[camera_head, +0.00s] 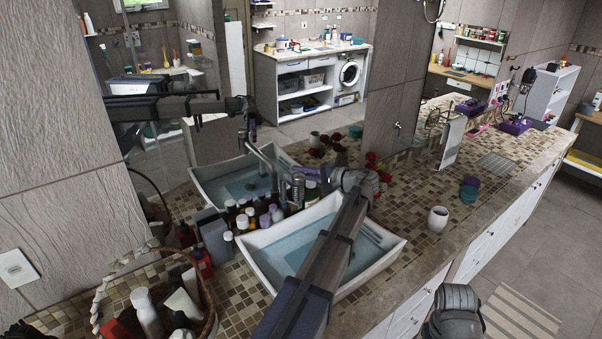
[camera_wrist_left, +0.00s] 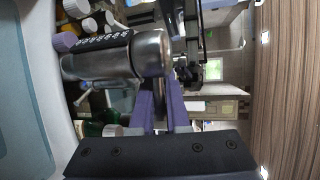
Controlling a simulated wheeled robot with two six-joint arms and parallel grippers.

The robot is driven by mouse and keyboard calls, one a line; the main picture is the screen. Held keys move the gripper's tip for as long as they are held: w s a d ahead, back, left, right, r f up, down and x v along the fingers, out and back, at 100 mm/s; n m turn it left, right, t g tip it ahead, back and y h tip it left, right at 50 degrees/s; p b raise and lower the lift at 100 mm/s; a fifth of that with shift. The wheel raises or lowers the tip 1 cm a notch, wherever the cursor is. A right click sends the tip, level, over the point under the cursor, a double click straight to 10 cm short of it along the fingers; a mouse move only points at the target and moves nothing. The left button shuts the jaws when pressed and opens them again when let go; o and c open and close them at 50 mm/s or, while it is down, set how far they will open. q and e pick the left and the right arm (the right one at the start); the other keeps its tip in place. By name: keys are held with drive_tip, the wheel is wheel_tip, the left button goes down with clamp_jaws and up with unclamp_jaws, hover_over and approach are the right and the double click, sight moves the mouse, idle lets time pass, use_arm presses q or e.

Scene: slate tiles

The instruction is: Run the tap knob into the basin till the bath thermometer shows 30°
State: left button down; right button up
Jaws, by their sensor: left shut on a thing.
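The white basin (camera_head: 352,283) holds bluish water and stands on the mosaic counter. The metal tap (camera_head: 298,190) rises at its back edge. My left gripper (camera_head: 304,175) reaches over the basin to the tap's upper part. In the left wrist view, a shiny steel cylinder with a dark marked band (camera_wrist_left: 105,58), apparently the tap body, lies beside the purple fingers (camera_wrist_left: 160,95). The gripper is shut on what looks like the tap knob, mostly hidden by the fingers. I cannot make out the bath thermometer or its reading. My right gripper is not in view.
Several bottles (camera_head: 250,216) crowd the basin's left side, near a grey box (camera_head: 213,238) and a wicker basket (camera_head: 207,335). Red roses (camera_head: 374,158) stand behind. A white cup (camera_head: 437,219) is to the right. A mirror reflects the basin and arm.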

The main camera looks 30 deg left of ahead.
use_arm(q)
drive_tip(key=shift+s, duration=0.1)
drive_tip(key=d+m+t+h, duration=0.1)
drive_tip(key=m+t, duration=0.2)
drive_tip(key=d+m+t+h, duration=0.1)
drive_tip(key=m+t, duration=0.1)
drive_tip(key=t, duration=0.2)
drive_tip(key=d+m+t+h, duration=0.1)
drive_tip(key=m+t+h, duration=0.1)
drive_tip(key=m+t, duration=0.1)
drive_tip(key=shift+m+t, duration=0.3)
drive_tip(key=shift+t, duration=0.2)
drive_tip(key=shift+d+h, duration=0.1)
drive_tip(key=shift+h, duration=0.2)
drive_tip(key=c, duration=1.2)
unclamp_jaws()
drive_tip(key=shift+p+v, duration=0.7)
drive_tip(key=shift+v, duration=3.2)
